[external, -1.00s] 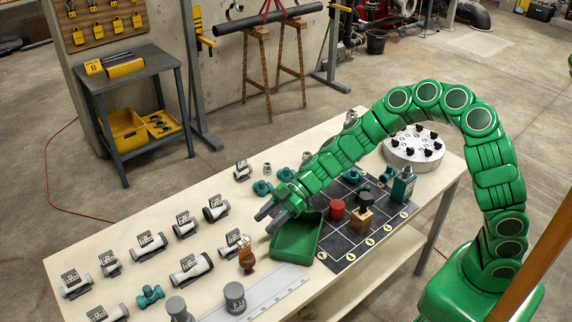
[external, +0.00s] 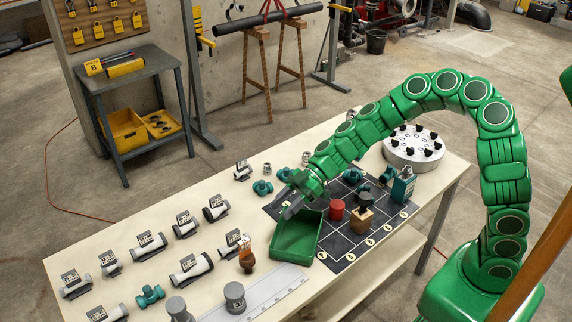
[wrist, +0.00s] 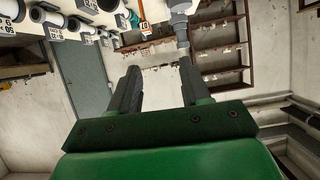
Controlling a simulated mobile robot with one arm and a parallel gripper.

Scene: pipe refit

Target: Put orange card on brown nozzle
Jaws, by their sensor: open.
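The orange card (external: 246,246) stands at the near middle of the table in the external view, left of the green tray. The brown nozzle (external: 248,267) is directly below it and they appear to touch; how the card rests on it is too small to tell. An orange piece (wrist: 143,23) also shows at the top of the wrist view. My gripper (external: 287,208) is open and empty, above the far left part of the green tray, apart from the card. In the wrist view its two fingers (wrist: 158,88) are spread with nothing between them.
The green tray (external: 281,253) and a dark grid mat (external: 338,248) bearing a red cylinder (external: 337,209) lie right of the card. A grey ruler plate (external: 281,290) and grey cylinder (external: 235,297) are in front. Labelled pipe pieces (external: 191,268) fill the left.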

